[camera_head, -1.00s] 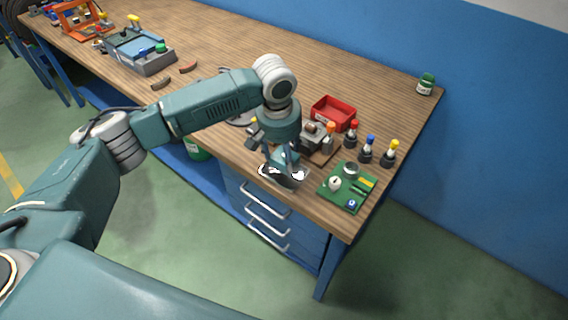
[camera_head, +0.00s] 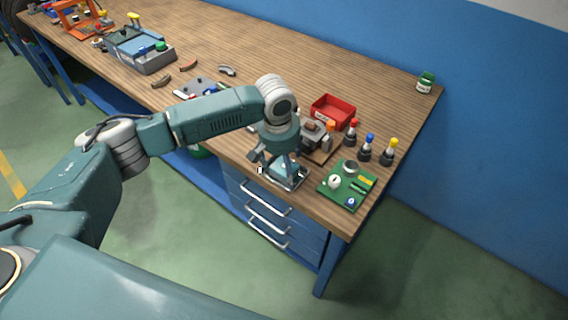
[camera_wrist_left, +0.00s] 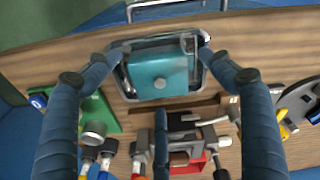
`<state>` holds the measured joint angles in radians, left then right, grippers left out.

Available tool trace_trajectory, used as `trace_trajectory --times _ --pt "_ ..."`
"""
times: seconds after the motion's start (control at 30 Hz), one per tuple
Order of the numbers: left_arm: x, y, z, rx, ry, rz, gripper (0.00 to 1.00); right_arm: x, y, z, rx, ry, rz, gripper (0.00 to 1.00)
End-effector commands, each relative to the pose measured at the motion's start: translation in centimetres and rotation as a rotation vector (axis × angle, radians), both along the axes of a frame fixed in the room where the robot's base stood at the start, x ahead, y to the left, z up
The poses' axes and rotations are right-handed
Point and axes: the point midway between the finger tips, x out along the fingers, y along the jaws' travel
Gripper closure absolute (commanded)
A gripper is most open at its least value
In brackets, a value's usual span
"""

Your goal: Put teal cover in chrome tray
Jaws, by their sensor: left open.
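The teal cover (camera_wrist_left: 158,72), a block with a round knob on top, lies within the rim of the chrome tray (camera_wrist_left: 128,44) in the left wrist view. In the head view the tray (camera_head: 298,184) sits near the bench's front edge, partly hidden by my gripper. My left gripper (camera_head: 277,170) is over the tray. In the left wrist view its open fingers (camera_wrist_left: 160,55) spread to either side of the cover, with the tips near the tray's sides. I cannot tell whether they touch the cover. My right gripper is not in view.
A green board (camera_head: 347,186) with small parts lies right of the tray. A vise-like device (camera_head: 318,135), a red bin (camera_head: 333,111) and several capped bottles (camera_head: 367,149) stand behind. A grey toolbox (camera_head: 140,50) is far left. The bench's middle back is clear.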

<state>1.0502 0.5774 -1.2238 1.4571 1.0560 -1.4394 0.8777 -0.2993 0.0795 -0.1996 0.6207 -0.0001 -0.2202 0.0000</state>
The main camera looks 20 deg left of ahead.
Motion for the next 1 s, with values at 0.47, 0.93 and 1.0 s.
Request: trace_trajectory --times 0.47,0.93,1.0 --pt "-0.6 0.1 5.4 -0.001 -0.004 -0.001 0.19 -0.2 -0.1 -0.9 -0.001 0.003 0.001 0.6" --pt "-1.7 0.4 12.0 0.0 0.0 0.0 0.19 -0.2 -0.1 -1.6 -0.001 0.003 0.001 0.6" --pt "-1.7 0.4 12.1 0.0 0.001 0.001 0.19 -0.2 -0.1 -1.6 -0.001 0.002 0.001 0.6"
